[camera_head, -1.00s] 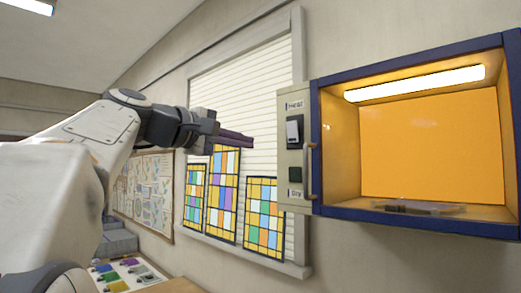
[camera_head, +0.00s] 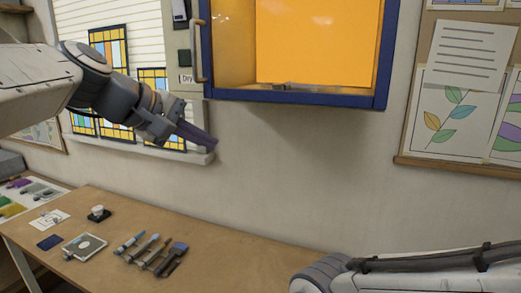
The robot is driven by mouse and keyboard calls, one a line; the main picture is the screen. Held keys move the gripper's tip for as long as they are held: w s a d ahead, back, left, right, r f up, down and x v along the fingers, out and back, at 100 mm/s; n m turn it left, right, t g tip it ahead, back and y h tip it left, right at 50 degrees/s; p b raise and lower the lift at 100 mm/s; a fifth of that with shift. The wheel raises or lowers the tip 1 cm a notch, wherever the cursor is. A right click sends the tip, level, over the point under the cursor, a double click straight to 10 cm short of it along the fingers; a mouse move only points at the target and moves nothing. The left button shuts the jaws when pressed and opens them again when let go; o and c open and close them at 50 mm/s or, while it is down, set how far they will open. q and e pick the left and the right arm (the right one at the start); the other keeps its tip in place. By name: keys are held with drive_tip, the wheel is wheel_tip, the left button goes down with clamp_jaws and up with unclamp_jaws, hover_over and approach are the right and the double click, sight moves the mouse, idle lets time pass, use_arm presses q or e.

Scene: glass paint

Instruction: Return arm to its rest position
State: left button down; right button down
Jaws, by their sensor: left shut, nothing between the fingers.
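My left arm comes in from the left. Its gripper (camera_head: 197,137) is shut and empty, in the air in front of the window sill and above the back of the table, left of and below the open cabinet (camera_head: 290,94). Part of my right arm (camera_head: 420,268) shows at the lower right. Its gripper cannot be made out.
The wooden table (camera_head: 215,245) holds several brushes and tools (camera_head: 172,259), a grey square plate (camera_head: 85,247), a dark blue pad (camera_head: 49,242) and a small white cup (camera_head: 98,212). Stained-glass panels (camera_head: 113,130) stand at the window. A pinboard (camera_head: 412,160) hangs at the right.

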use_arm(q)
drive_tip(key=s+d+f+m+g, duration=0.2)
drive_tip(key=s+d+f, duration=0.1)
drive_tip(key=f, duration=0.3)
drive_tip(key=s+d+f+m+g, duration=0.2)
drive_tip(key=s+d+f, duration=0.1)
drive_tip(key=d+f, duration=0.15)
drive_tip(key=s+a+f+m+g+y, duration=0.1)
drive_tip(key=s+f+m+g+y, duration=0.3)
drive_tip(key=s+f+m, duration=0.7)
drive_tip(key=s+f+y, duration=0.2)
drive_tip(key=s+f, duration=0.7)
drive_tip(key=shift+a+m, duration=0.15)
drive_tip(key=shift+m, duration=0.25)
